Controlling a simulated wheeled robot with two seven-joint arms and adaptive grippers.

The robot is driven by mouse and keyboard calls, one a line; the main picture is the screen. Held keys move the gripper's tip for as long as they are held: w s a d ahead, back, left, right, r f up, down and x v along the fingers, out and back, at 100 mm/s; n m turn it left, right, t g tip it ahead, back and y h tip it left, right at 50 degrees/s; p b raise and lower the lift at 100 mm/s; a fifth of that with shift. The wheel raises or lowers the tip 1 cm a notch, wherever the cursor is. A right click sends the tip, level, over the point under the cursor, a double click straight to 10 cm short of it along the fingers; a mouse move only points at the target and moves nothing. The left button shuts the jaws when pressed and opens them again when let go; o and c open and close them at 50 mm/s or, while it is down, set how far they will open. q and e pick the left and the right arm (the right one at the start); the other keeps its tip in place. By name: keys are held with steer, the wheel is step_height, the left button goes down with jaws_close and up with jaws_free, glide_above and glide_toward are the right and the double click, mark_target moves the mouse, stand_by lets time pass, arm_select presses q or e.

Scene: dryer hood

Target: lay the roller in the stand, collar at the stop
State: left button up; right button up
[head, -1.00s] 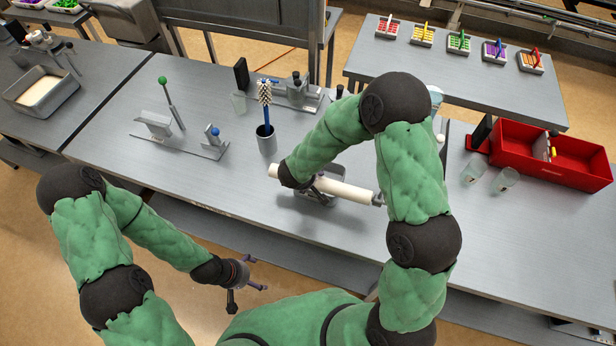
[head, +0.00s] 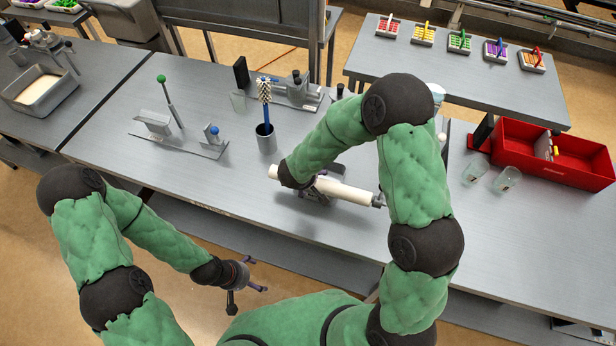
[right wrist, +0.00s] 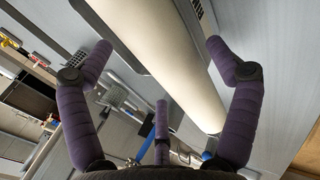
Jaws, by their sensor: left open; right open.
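The white roller (head: 345,190) lies slanted across the grey stand (head: 312,200) on the table, and its grey metal end (head: 378,200) points right, beside my right arm. My forearm covers part of roller and stand, so I cannot tell whether the collar touches the stop. My right gripper (right wrist: 158,48) is open, its purple fingers spread on either side of the pale roller (right wrist: 165,45) in the right wrist view; I see no grip on it. My left gripper (head: 255,275) is open and empty, off the table's front edge.
A cup with a brush (head: 265,138) stands behind the roller. A metal fixture with green and blue knobs (head: 180,140) is to the left. Two clear glasses (head: 490,178) and a red bin (head: 580,165) are to the right. The table's front left is clear.

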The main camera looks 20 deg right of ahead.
steer(key=shift+r, duration=0.1)
steer(key=shift+r+p, duration=0.4)
steer(key=shift+p, duration=0.35)
steer(key=v, duration=1.2)
steer(key=shift+p, duration=0.35)
steer(key=shift+r, duration=0.1)
